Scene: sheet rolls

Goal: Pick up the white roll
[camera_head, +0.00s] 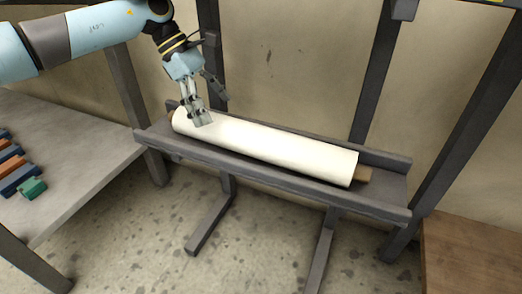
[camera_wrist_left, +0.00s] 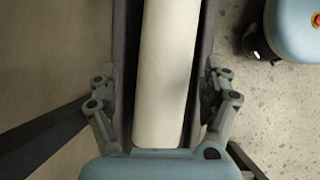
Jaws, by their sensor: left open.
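The white roll (camera_head: 275,141) lies lengthwise in a long dark grey trough stand (camera_head: 385,197). A brown core end (camera_head: 363,174) sticks out at its right. My left gripper (camera_head: 210,108) is open at the left part of the roll, pointing down at it. One finger shows in front of the roll and the other toward its back side. In the left wrist view the roll (camera_wrist_left: 168,60) runs between the spread fingers of the left gripper (camera_wrist_left: 160,88), and its near end is partly hidden by the gripper body. I cannot tell whether the fingers touch the roll.
The trough's raised walls (camera_wrist_left: 207,30) run along both sides of the roll. A grey table (camera_head: 75,150) with several coloured blocks (camera_head: 18,172) stands at the left. Dark uprights (camera_head: 375,75) rise behind the trough. A brown wooden surface (camera_head: 470,255) is at the lower right.

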